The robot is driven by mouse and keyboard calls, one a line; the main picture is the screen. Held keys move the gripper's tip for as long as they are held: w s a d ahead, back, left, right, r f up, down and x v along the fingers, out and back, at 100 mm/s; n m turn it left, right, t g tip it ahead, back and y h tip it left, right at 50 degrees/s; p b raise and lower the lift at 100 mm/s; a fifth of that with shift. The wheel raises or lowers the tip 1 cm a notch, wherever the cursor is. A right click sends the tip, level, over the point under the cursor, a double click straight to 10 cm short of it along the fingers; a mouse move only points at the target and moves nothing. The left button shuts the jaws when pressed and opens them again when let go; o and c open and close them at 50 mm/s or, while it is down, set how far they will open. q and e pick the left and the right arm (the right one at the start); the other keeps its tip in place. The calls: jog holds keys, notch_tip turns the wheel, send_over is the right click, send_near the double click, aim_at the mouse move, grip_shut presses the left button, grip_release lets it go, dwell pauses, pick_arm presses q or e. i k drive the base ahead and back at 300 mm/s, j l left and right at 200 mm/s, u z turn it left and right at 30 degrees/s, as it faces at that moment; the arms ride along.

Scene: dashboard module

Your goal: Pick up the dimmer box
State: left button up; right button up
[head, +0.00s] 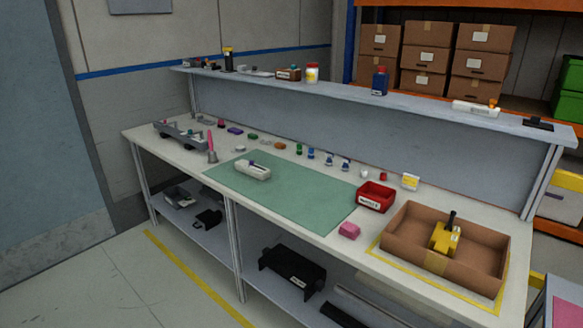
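No label that I can read marks the dimmer box, so I cannot tell which item it is. A whitish module (253,171) with a small dark part on top lies on the green mat (300,200) of the workbench. A small white and yellow box (410,181) stands at the back right of the bench, beyond the red bin (375,198). Several small coloured parts, among them a purple piece (235,130), lie in a row along the back of the bench. Neither of my grippers is in view.
An open cardboard box (405,232) holding a yellow and black item (446,236) stands at the bench's right end. A pink block (349,231) lies by the front edge. A grey rack (182,135) stands far left. A raised shelf (350,89) runs behind. Most of the mat is clear.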

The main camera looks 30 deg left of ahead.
aim_at(261, 173)
jog(key=i+j+z, duration=0.15)
jog(key=j+z, duration=0.2)
jog(key=j, duration=0.5)
jog(key=j+z, duration=0.4)
jog(key=j, duration=0.45)
jog(key=i, duration=0.05)
